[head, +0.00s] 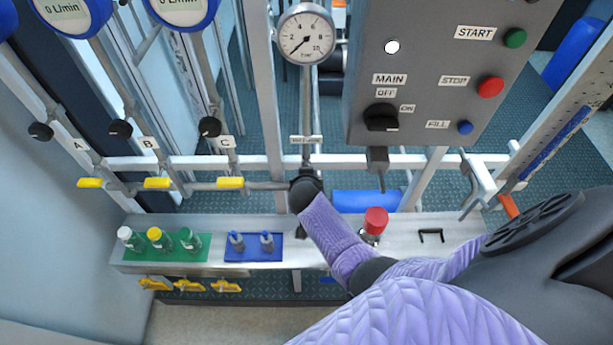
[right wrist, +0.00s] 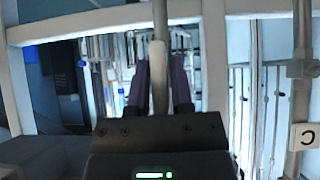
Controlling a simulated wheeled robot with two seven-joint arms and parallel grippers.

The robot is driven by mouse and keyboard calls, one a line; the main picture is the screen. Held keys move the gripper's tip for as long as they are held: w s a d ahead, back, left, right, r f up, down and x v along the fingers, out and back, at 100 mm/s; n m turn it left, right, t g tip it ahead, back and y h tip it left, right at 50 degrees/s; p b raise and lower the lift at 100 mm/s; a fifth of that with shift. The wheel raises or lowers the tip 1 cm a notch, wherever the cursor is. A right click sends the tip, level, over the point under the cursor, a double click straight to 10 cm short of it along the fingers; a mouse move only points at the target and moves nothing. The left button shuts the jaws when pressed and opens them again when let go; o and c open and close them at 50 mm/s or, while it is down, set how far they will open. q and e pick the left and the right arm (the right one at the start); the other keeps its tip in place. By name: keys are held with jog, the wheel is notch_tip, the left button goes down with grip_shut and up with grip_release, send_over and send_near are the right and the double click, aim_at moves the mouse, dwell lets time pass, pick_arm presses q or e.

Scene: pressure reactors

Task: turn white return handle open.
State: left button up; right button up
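The white return handle (right wrist: 158,80) stands upright as a pale bar between the two fingers of my right gripper (right wrist: 160,85) in the right wrist view. The fingers are close on both sides of it and appear shut on it. In the head view my right gripper (head: 304,192) is at the horizontal pipe below the pressure gauge (head: 305,36). There the wrist and sleeve hide the handle. A small label (head: 305,139) sits on the pipe just above. My left gripper is not in view.
A grey control box (head: 425,60) hangs to the right of the gauge. Yellow valve handles (head: 157,183) line the pipes at left.

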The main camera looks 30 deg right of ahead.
jog(key=shift+o, duration=1.4)
jog(key=p+v, duration=0.4)
jog(key=v, duration=0.6)
